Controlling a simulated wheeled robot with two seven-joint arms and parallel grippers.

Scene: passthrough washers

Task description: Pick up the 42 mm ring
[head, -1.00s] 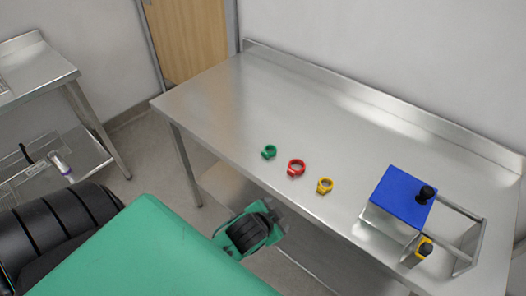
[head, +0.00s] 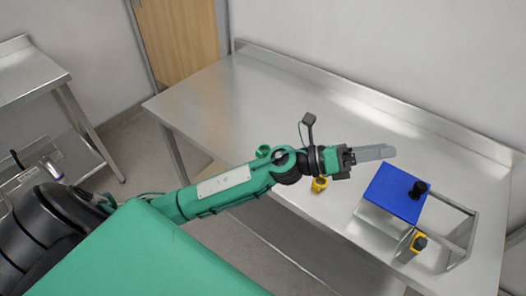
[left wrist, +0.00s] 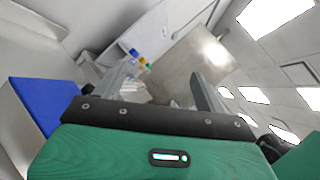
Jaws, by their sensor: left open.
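Two rings show on the steel table (head: 220,105) in the head view: a green ring (head: 263,151) and a yellow ring (head: 319,185). The red ring is hidden behind my left arm. I cannot tell which ring is the 42 mm one. My left gripper (head: 376,153) is open and empty, above the table and to the right of the rings, close to the blue-topped fixture. Its two fingers also show apart in the left wrist view (left wrist: 163,82), with no ring between them. My right gripper is not in view.
The metal fixture has a blue top (head: 397,193) with a black knob (head: 418,189); a yellow-and-black part (head: 417,243) is at its front. The table's back half is clear. A raised lip and wall run behind it. Another steel table (head: 35,70) stands at left.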

